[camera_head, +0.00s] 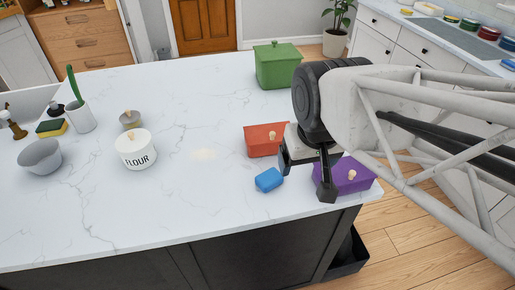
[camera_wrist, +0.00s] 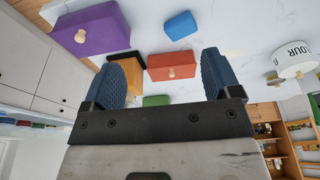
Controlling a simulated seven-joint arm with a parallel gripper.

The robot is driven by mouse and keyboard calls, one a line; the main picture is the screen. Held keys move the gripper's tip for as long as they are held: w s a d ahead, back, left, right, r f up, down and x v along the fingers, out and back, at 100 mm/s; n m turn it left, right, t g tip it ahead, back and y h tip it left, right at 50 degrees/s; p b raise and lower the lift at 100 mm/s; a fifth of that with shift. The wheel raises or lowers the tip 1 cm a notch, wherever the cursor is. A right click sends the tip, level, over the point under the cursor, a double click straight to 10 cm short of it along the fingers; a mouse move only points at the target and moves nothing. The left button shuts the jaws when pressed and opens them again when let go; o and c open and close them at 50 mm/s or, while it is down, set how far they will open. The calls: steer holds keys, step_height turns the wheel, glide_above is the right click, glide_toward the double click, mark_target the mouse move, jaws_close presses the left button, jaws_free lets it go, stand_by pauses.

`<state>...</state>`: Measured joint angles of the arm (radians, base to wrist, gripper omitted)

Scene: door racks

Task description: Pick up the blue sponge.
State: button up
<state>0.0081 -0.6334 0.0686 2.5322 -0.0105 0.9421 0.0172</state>
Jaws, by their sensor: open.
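The blue sponge (camera_head: 269,180) lies on the white marble counter near its front edge, in front of the red box (camera_head: 262,141). In the wrist view the sponge (camera_wrist: 181,25) lies beyond the fingertips, near the top, apart from them. My gripper (camera_head: 305,177) is above the counter, to the right of the sponge in the head view. Its two blue-padded fingers (camera_wrist: 170,55) are spread wide with nothing held between them. The exact height above the counter is hard to tell.
A purple box with a knob (camera_head: 350,174) stands right of the sponge, partly behind my gripper. A green bin (camera_head: 278,66) stands farther back. A white flour canister (camera_head: 136,151) and grey bowl (camera_head: 40,157) are left. The counter left of the sponge is clear.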

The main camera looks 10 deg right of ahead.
steer(key=shift+w, duration=0.1)
steer(key=m+g, duration=0.2)
steer(key=m, duration=1)
glide_above(269, 176)
steer(key=f, duration=0.7)
steer(key=s+f, duration=0.1)
steer(key=f, duration=0.2)
steer(key=shift+f, duration=0.25)
steer(key=shift+w+a+f+m+g, duration=0.1)
steer(key=shift+w+f+m+g, duration=0.3)
steer(key=shift+m, duration=0.3)
steer(key=shift+f, duration=0.1)
steer(key=shift+f, duration=1.25)
steer(key=shift+f, duration=0.1)
steer(key=shift+w+f, duration=0.1)
steer(key=shift+f, duration=2.4)
